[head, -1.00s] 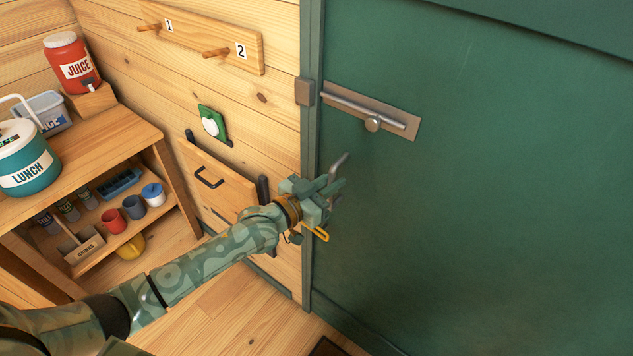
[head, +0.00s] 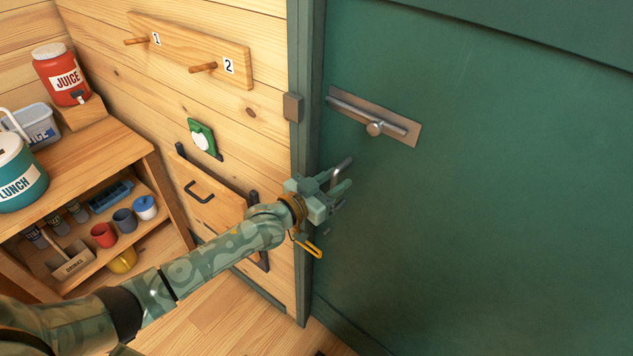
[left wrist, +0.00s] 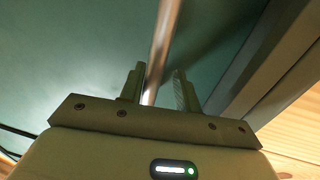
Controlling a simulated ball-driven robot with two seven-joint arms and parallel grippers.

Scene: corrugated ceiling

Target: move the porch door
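The green porch door (head: 480,230) fills the right side of the head view; it also shows in the left wrist view (left wrist: 70,60). Its metal bar handle (head: 342,168) stands near the door's left edge. My left gripper (head: 340,187) is at the handle. In the left wrist view the bar (left wrist: 162,45) runs between the two fingers (left wrist: 158,85), with a gap beside it, so they are around it but not closed on it. A sliding bolt (head: 375,128) sits above, its rod clear of the keeper (head: 292,107) on the frame. My right gripper is out of view.
The green door frame (head: 304,200) and plank wall are left of the door. A shelf unit (head: 100,160) stands at left.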

